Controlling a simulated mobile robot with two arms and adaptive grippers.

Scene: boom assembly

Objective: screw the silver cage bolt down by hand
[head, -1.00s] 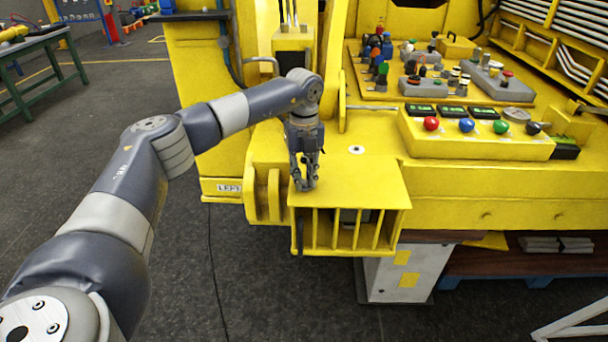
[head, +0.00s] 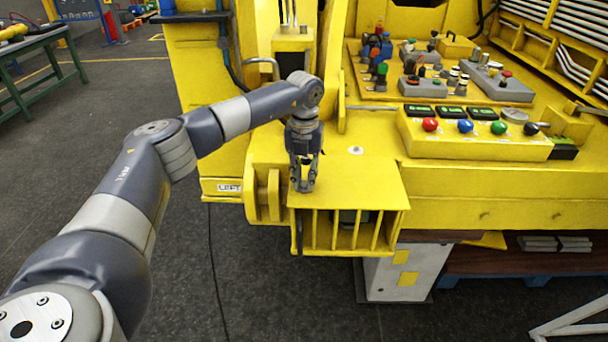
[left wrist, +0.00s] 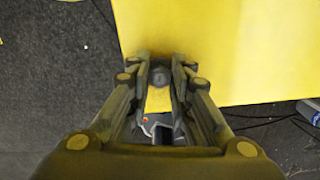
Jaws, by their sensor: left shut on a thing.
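My left gripper (head: 303,187) points straight down at the left part of the yellow cage's flat top plate (head: 365,180). In the left wrist view, its fingers (left wrist: 160,80) are closed around a small grey round head, the silver cage bolt (left wrist: 161,77), at the plate's edge. The bolt is mostly hidden by the fingers, and how far it stands above the plate cannot be told. In the head view the fingers hide the bolt. My right gripper is not in view.
A yellow control box with coloured knobs (head: 475,133) stands to the right, with a panel of switches (head: 440,75) behind it. A yellow upright (head: 335,60) rises behind my left wrist. Dark floor (head: 180,270) lies open at the left. A green table (head: 35,50) stands far left.

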